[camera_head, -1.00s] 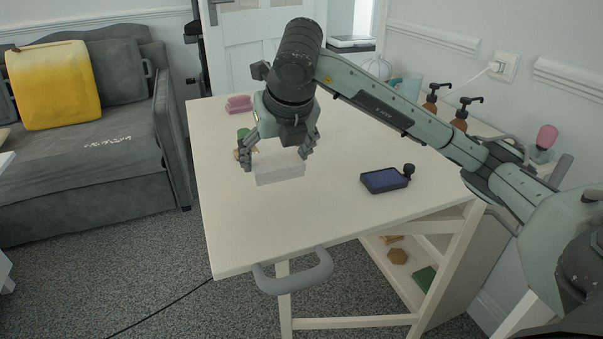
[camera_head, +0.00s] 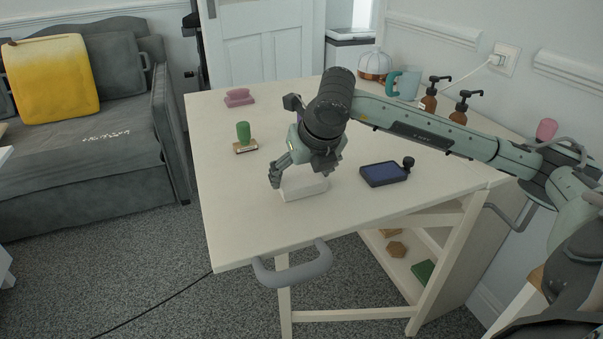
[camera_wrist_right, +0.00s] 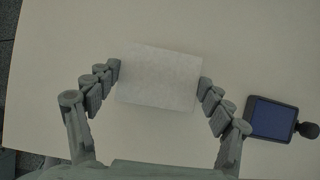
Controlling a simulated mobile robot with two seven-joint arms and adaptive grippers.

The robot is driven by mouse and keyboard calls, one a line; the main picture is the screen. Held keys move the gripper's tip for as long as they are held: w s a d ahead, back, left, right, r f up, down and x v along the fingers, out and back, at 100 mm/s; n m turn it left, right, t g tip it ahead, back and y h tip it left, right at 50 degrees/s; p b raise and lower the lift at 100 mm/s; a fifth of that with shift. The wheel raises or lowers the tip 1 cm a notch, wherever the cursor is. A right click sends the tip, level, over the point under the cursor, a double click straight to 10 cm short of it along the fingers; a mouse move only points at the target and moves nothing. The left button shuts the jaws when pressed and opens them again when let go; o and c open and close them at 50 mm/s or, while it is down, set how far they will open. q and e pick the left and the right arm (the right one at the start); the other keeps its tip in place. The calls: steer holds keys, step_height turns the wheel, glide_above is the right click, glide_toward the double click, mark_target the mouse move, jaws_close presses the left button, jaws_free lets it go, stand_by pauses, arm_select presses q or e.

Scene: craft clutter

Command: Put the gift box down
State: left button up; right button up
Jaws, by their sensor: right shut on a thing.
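The gift box, a plain white block (camera_head: 304,188), is between the fingers of my right gripper (camera_head: 302,174), low over the front part of the white table (camera_head: 232,222). In the right wrist view the box (camera_wrist_right: 158,80) fills the space between the two fingers of the gripper (camera_wrist_right: 159,82), which are shut on its sides. I cannot tell for certain whether its underside touches the tabletop. My left gripper is not in view.
A dark blue ink pad (camera_head: 384,174) lies close to the right of the box. A green-handled stamp (camera_head: 244,134) and a pink stamp (camera_head: 239,97) stand at the left. Brown pump bottles (camera_head: 430,98) stand at the back right. The table's front left is clear.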

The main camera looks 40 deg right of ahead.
steer(key=o, duration=0.9)
steer(key=shift+r, duration=0.15)
steer(key=v, duration=1.2)
steer(key=shift+p, duration=0.3)
